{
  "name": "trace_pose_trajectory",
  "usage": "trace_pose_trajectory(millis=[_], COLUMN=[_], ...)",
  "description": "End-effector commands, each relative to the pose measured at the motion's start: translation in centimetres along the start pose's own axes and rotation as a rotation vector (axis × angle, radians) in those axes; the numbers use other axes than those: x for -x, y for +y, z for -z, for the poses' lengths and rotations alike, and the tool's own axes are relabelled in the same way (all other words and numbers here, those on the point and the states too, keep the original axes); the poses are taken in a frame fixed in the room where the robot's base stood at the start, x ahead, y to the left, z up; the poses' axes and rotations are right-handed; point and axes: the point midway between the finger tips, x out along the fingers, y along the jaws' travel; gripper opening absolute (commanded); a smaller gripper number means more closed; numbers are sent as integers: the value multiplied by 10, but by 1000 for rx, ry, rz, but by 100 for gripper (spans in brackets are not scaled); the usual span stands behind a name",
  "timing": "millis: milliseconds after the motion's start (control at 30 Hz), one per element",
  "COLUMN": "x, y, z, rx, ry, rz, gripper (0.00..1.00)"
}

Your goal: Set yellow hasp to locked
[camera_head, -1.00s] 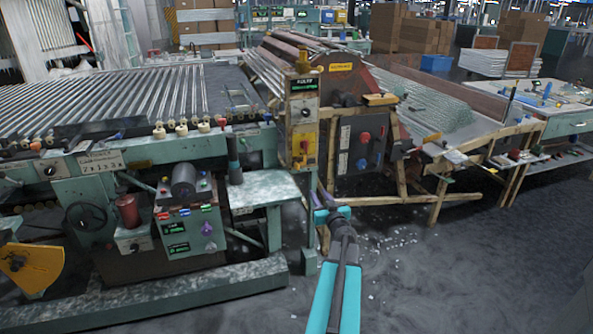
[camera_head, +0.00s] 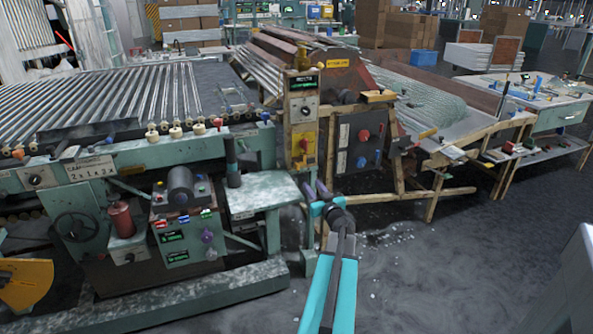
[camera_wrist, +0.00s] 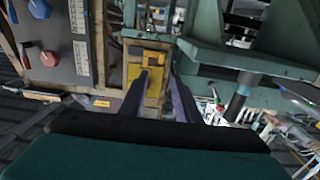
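A yellow panel (camera_head: 303,146) with a small red part is on the upright post of the machine in the head view; I take it to be the yellow hasp. In the wrist view a yellow plate (camera_wrist: 150,82) shows beyond and between my fingers. Its latch position is too small to tell. My gripper (camera_head: 315,188) is open and empty, with two purple-grey fingers. It is below the panel and in front of the post in the head view. In the wrist view the fingers (camera_wrist: 160,78) partly cover the plate's sides; contact cannot be told.
A dark control panel (camera_head: 362,143) with red and blue knobs stands right of the post, within a wooden frame (camera_head: 432,200). A green side table (camera_head: 262,188) is to the left. Floor at the right is open.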

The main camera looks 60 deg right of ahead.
Motion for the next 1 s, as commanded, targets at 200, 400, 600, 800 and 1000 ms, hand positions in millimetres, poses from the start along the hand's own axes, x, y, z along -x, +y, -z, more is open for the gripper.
trace_pose_trajectory(millis=[200, 400, 600, 800, 1000], x=[-3, -14, -32, -53, -72], y=[-4, -5, -5, -6, -6], z=[0, 0, -1, -1, -1], rx=[0, 0, 0, 0, 0], ry=[0, 0, 0, 0, 0], rz=[4, 6, 8, 8, 8], gripper=[30, 30, 30, 30, 30])
